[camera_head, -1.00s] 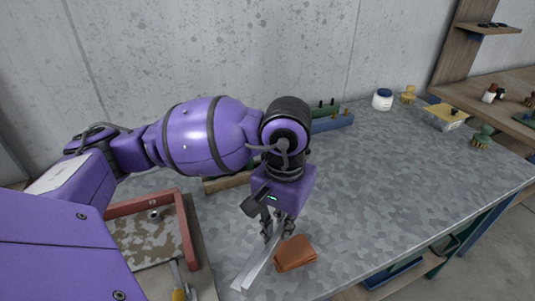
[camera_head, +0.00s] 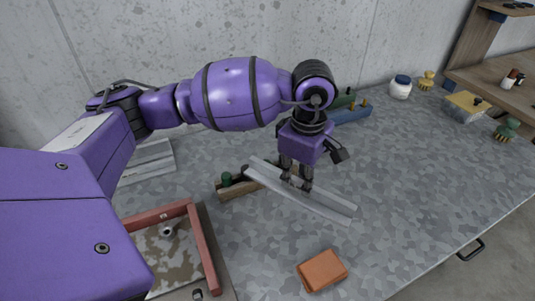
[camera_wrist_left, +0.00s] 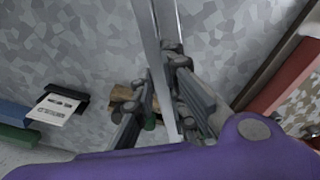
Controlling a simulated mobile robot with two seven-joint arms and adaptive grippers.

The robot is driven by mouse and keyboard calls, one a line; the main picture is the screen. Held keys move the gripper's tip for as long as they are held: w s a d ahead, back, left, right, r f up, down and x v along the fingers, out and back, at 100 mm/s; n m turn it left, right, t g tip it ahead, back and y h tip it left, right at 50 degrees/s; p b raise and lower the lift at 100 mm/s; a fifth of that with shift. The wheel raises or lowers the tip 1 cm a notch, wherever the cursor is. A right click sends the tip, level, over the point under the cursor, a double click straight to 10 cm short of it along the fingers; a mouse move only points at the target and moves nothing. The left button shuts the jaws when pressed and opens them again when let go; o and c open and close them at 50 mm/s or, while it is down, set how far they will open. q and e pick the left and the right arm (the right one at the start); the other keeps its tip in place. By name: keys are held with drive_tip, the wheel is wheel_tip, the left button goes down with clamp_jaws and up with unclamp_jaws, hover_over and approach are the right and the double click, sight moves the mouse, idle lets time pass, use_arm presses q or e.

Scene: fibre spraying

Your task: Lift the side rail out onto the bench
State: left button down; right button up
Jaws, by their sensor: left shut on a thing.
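The side rail (camera_head: 325,201) is a long grey metal channel. My left gripper (camera_head: 297,184) is shut on it near its middle and points down at the bench (camera_head: 400,180). The rail slants from upper left to lower right, low over the bench; I cannot tell whether it touches. In the left wrist view, the fingers (camera_wrist_left: 160,95) are on both sides of the rail (camera_wrist_left: 151,35). My right gripper is not in view.
A red-edged tray (camera_head: 208,250) is at the lower left, and a brown block (camera_head: 322,270) lies in front. More grey metal (camera_head: 150,160) lies at left.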

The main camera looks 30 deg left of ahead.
use_arm(q)
drive_tip(key=f+n+b, duration=0.1)
drive_tip(key=f+n, duration=0.1)
drive_tip(key=n, duration=0.1)
drive_tip(key=w+f+n+b, duration=0.1)
drive_tip(key=f+n, duration=0.2)
drive_tip(key=n, duration=0.1)
drive_tip(key=w+f+n, duration=0.1)
drive_tip(key=f+n, duration=0.1)
drive_tip(key=n, duration=0.2)
drive_tip(key=shift+f+b, duration=0.3)
drive_tip(key=shift+b, duration=0.1)
drive_tip(key=shift+f, duration=0.1)
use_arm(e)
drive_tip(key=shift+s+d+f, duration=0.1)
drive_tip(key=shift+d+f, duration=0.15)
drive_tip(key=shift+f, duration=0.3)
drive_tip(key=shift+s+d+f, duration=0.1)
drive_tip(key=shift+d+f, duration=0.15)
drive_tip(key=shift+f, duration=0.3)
use_arm(q)
drive_tip(key=shift+f, duration=0.55)
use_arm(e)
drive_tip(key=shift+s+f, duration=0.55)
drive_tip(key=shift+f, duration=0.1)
